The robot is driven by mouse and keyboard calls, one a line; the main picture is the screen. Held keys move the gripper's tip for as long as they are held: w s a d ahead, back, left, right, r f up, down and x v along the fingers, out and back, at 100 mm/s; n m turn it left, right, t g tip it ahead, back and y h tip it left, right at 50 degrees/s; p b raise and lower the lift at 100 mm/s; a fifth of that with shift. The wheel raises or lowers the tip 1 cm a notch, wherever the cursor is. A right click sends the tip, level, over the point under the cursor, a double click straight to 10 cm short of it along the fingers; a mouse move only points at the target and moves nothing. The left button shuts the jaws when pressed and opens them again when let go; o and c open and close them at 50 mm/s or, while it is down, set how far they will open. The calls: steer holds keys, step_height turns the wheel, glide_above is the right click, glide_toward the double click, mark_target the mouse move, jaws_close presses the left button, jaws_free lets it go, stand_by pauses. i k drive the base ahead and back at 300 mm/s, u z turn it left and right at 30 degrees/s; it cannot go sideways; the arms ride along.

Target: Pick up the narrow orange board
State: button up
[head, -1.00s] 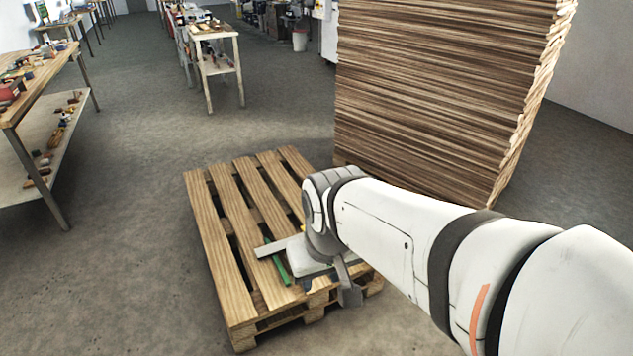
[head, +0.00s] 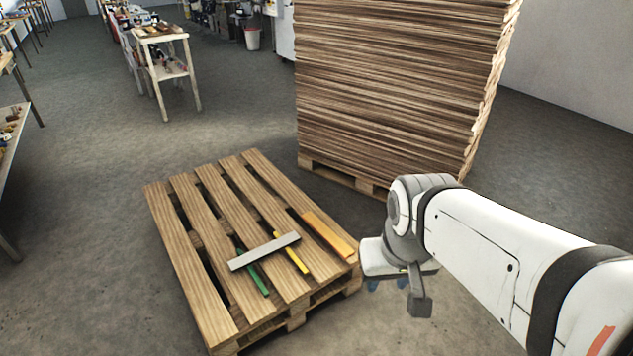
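The narrow orange board (head: 328,235) lies flat on the right slat of a wooden pallet (head: 178,240), near its right front corner. A grey-white board (head: 264,251) lies on the pallet to its left, across a green board (head: 254,277). My gripper (head: 388,286) hangs just to the right of the pallet, apart from the orange board. Its fingers show only as small dark blue tips below the wrist, so whether they are open is unclear.
A tall stack of brown sheets (head: 390,85) on its own pallet stands behind. A small white table (head: 163,65) and workbenches (head: 12,130) stand at the back and left. The floor left of the pallet is clear.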

mark_target(342, 248)
steer(key=u, duration=0.05)
steer(key=i, duration=1)
steer(key=z, duration=0.05)
